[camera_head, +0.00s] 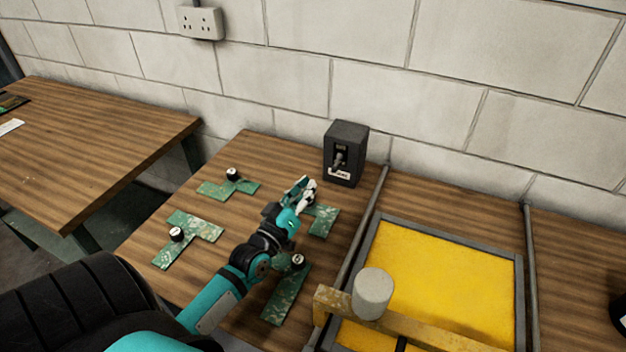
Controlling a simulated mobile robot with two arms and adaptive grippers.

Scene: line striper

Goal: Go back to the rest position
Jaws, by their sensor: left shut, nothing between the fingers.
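My left arm reaches in from the lower left over the wooden table (158,282). My left gripper (305,186) is shut and empty, just in front of a black box (345,153) with a small lever and a white label on its front. I cannot tell whether the fingertips touch anything. Green T-shaped plates lie around the arm: one at the back (243,187), one at the left (203,225), one at the front (282,302) and one partly hidden behind the gripper (325,222). My right gripper is not in view.
A yellow panel in a grey frame (519,290) lies at the right, with a wooden bar (440,334) and a grey cylinder (372,293) over it. Metal rods (531,262) flank the frame. A second table (90,135) stands at the left, beyond a gap. A block wall (300,60) closes the back.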

